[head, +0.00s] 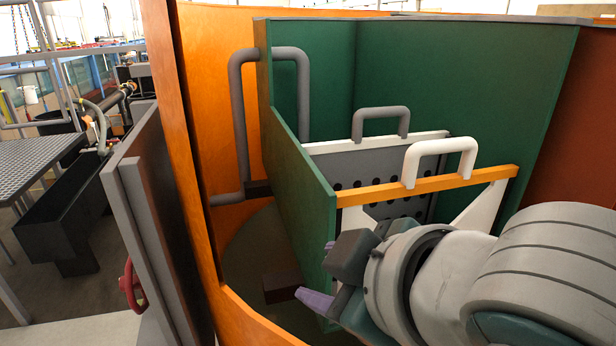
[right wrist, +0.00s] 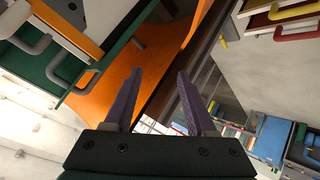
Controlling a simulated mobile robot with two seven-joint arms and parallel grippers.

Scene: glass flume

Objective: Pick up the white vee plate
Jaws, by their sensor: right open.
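The white vee plate (head: 485,208) stands upright in the green-walled tank in the head view. It has an orange top bar (head: 430,186) and a white arched handle (head: 440,146) above the bar. My right gripper (head: 322,272) is in front of the plate, to its lower left, by the green side wall. Its purple fingers are apart with nothing between them, and it does not touch the handle. My right arm hides the lower part of the plate. The right wrist view shows the open fingers (right wrist: 160,80). My left gripper is not in view.
A grey perforated plate (head: 385,160) with a grey handle stands just behind the vee plate. The green side wall (head: 300,190) rises left of both. A bent grey pipe (head: 236,110) and the orange outer wall (head: 208,90) lie further left.

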